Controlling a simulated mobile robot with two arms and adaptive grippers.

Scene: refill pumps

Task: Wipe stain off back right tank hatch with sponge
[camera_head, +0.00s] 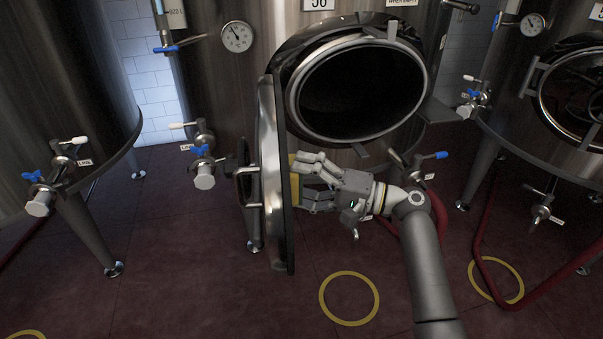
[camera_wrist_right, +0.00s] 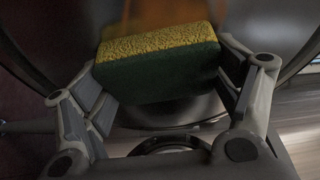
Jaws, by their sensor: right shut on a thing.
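The middle tank's round hatch door (camera_head: 268,170) stands swung open to the left, seen nearly edge-on, beside the dark round opening (camera_head: 362,90). My right gripper (camera_head: 303,180) is at the inner side of this door. It is shut on a sponge, whose yellow part (camera_head: 293,178) shows between the fingers and the door. In the right wrist view, the sponge (camera_wrist_right: 158,70) has a yellow top and dark green body between both fingers. A blurred brownish-orange patch (camera_wrist_right: 165,14) shows behind it on the door's face. I cannot tell whether the sponge touches the door. My left gripper is out of view.
Other steel tanks stand at the left (camera_head: 60,90) and right (camera_head: 500,100). Valves with blue handles (camera_head: 200,150) stick out from the tanks. A red hose (camera_head: 480,235) lies on the dark red floor at the right. The floor in front is clear, with yellow rings (camera_head: 349,322).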

